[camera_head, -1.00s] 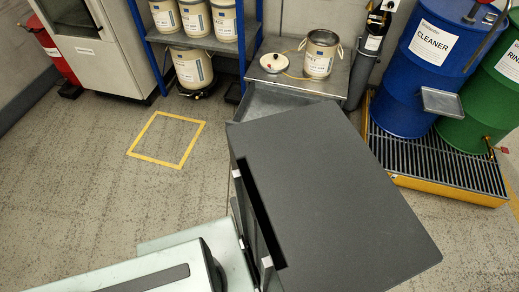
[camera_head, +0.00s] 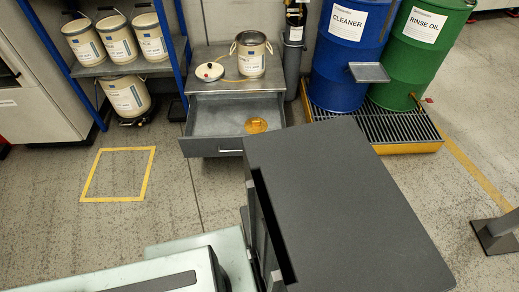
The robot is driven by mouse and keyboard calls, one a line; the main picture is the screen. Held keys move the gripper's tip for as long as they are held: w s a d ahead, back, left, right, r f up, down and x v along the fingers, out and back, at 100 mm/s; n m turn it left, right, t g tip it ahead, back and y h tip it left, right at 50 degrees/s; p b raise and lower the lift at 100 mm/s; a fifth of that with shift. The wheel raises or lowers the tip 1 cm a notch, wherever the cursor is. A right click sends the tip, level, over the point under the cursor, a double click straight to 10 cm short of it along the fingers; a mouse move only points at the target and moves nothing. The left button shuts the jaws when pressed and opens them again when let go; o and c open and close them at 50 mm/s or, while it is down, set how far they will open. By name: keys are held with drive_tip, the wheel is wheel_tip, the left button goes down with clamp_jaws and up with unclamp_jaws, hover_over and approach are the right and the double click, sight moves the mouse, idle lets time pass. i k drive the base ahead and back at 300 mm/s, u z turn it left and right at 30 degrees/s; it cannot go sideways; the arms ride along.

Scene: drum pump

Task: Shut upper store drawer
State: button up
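The upper store drawer (camera_head: 206,121) is pulled out from the low steel cabinet (camera_head: 205,57) at the back middle. Its grey front (camera_head: 205,147) faces me, with a pale handle (camera_head: 231,151) on it. An amber round thing (camera_head: 256,125) lies inside the drawer towards its right side. The drawer's front right corner is hidden behind a dark part of my own body. My gripper is not in view.
A can (camera_head: 250,57) and a white lid (camera_head: 209,71) stand on the cabinet top. Blue (camera_head: 346,60) and green (camera_head: 418,55) drums stand on a yellow-edged grate (camera_head: 400,125) at right. A yellow floor square (camera_head: 118,150) marks clear floor at left. A grey post foot (camera_head: 497,235) stands at right.

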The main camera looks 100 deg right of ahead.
sight(215, 125)
drive_tip(key=z, duration=3.4)
drive_tip(key=i, duration=1)
drive_tip(key=z, duration=0.45)
drive_tip(key=k, duration=1.35)
drive_tip(key=u, duration=1.2)
